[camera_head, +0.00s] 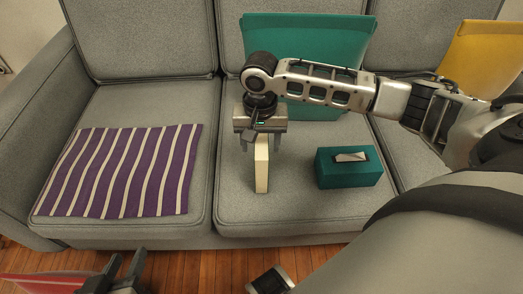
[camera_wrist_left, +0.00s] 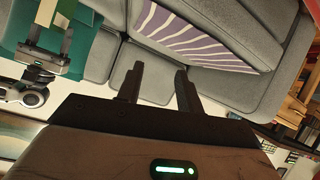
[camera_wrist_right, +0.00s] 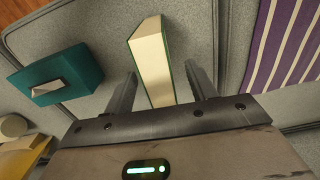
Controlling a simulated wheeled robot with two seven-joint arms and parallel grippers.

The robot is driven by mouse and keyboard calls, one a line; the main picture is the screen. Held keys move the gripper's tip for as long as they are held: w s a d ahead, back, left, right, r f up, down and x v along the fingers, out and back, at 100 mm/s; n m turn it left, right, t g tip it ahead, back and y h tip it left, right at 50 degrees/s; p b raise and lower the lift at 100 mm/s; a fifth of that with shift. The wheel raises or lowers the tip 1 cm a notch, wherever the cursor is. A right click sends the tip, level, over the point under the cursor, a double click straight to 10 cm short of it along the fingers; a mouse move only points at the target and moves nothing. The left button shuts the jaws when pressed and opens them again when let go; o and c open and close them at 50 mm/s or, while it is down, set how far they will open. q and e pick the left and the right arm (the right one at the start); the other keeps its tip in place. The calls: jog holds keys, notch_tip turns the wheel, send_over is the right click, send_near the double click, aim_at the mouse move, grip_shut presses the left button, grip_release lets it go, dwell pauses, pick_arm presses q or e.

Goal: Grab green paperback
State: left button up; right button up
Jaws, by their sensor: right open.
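The green paperback (camera_head: 262,165) stands upright on the middle seat cushion of the grey sofa, its cream page edges showing. In the right wrist view the paperback (camera_wrist_right: 153,58) shows cream pages with thin green cover edges. My right gripper (camera_head: 262,143) is over its top end, pointing down. Its two fingers (camera_wrist_right: 161,73) are open, one on each side of the book, with gaps visible in the right wrist view. My left gripper (camera_head: 126,262) is low in front of the sofa, away from the book. Its fingers (camera_wrist_left: 158,72) are apart with nothing between them.
A teal tissue box (camera_head: 348,167) sits to the right of the book. A purple striped cloth (camera_head: 120,172) lies on the left cushion. A teal pillow (camera_head: 335,40) and a yellow one (camera_head: 480,55) lean at the back. A red object (camera_head: 40,283) is at the bottom left.

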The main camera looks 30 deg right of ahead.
jog(key=f+b, duration=0.1)
jog(key=f, duration=0.3)
jog(key=shift+s+b, duration=0.2)
jog(key=shift+b, duration=0.1)
jog(key=c, duration=1.2)
pick_arm(q)
jog(key=shift+s+d+r+t+h, duration=0.1)
jog(key=shift+d+r+t+h, duration=0.1)
jog(key=shift+r, duration=0.2)
jog(key=shift+d+r+t+h, duration=0.15)
jog(key=shift+r+t+h, duration=0.05)
jog(key=shift+r, duration=0.2)
pick_arm(e)
grip_shut()
jog(key=shift+r, duration=0.1)
